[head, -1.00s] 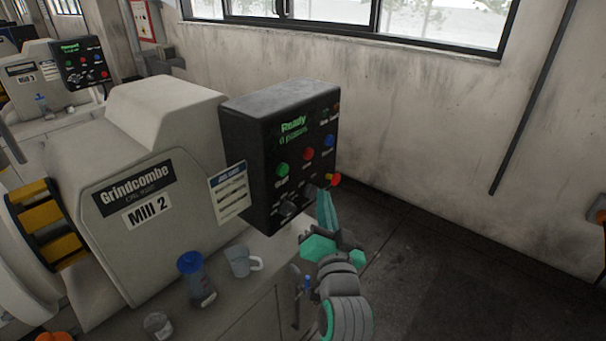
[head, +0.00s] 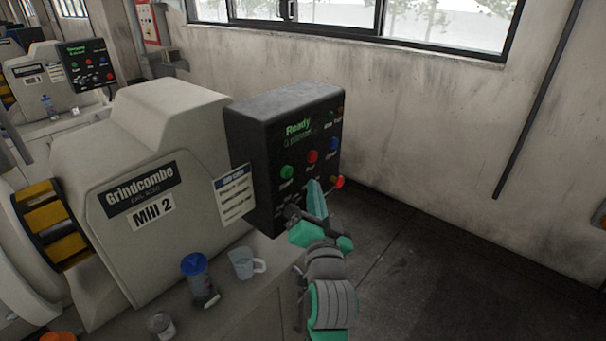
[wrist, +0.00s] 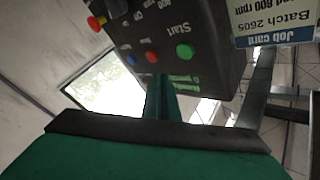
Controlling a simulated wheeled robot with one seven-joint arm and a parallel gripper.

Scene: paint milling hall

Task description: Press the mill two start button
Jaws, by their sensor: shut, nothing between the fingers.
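The black control box (head: 255,165) of Mill 2 (head: 150,212) stands at the right end of the mill, its display reading "Ready" in green. Its green button (head: 286,172) is at the left of a row with a red button (head: 312,156) and a blue button (head: 333,144). In the wrist view the green button (wrist: 185,52) is labelled "Start". My gripper (head: 315,185) is shut and empty, its fingertips just in front of the panel, below and right of the green button. It hides part of the lower panel. I cannot tell whether it touches the panel.
A red knob on yellow (head: 338,182) sticks out beside my fingers. A job card (head: 234,194) hangs left of the box. A blue-topped bottle (head: 196,275) and a jug (head: 242,263) stand on the bench below. Floor to the right is clear.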

